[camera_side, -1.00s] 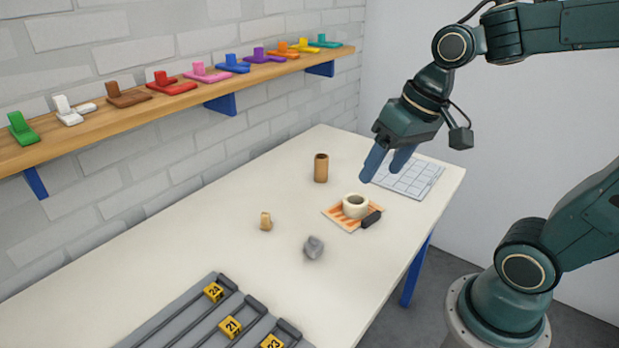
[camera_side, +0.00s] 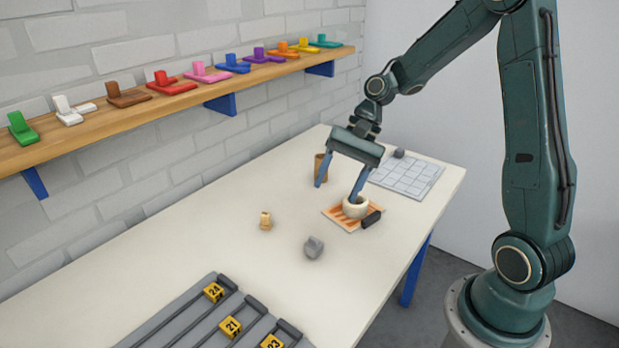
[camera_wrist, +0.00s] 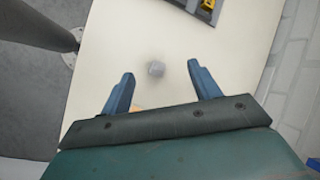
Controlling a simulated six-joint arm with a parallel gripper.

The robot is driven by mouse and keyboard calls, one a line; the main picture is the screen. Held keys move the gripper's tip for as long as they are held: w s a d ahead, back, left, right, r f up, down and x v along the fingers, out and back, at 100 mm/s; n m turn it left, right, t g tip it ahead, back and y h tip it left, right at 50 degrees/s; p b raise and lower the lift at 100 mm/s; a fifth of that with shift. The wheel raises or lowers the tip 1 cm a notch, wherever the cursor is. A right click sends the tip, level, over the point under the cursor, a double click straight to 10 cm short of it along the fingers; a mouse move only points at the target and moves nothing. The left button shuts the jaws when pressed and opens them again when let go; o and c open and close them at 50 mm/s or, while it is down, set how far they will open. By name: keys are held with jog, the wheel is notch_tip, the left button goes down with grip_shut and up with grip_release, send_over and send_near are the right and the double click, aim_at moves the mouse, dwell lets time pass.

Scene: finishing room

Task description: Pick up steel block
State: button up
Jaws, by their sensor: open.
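The steel block, a small grey block (camera_side: 313,247), sits on the pale table in front of my gripper in the side view. In the wrist view the grey block (camera_wrist: 156,69) appears between and beyond my two blue fingertips. My gripper (camera_side: 336,193) is open and empty, its fingers pointing down. In the side view its fingers overlap the brown cylinder and the white cup, behind the block; contact with them cannot be told. My gripper also shows in the wrist view (camera_wrist: 160,70).
A small tan piece (camera_side: 265,221) stands left of the block. The white cup (camera_side: 356,208) is on an orange slatted mat (camera_side: 337,217) beside a black piece (camera_side: 371,219). The brown cylinder (camera_side: 320,172) stands behind. A grey rack (camera_side: 170,322) with numbered tags is at the front.

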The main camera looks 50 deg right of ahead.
jog(key=w+d+f+m+y, duration=0.2)
jog(key=d+f+m+y, duration=0.15)
jog(key=f, duration=0.35)
jog(key=m+t+y, duration=0.2)
jog(key=m+y, duration=0.1)
jog(key=m, duration=0.3)
send_near(314, 244)
jog(key=shift+d+r+h, duration=0.2)
jog(key=shift+d+h, duration=0.05)
jog(key=shift+d, duration=0.3)
jog(key=shift+s+d+f+m+y, duration=0.1)
jog(key=shift+d+f+m+y, duration=0.15)
jog(key=shift+f+m+y, duration=0.25)
jog(key=shift+a+f, duration=0.1)
jog(key=shift+a, duration=0.05)
jog(key=x, duration=0.8)
jog(key=shift+f, duration=0.15)
jog(key=shift+a, duration=0.15)
jog(key=shift+w+x, duration=0.15)
jog(key=shift+x, duration=1.15)
jog(key=shift+w+x, duration=0.2)
jog(key=shift+x, duration=1.1)
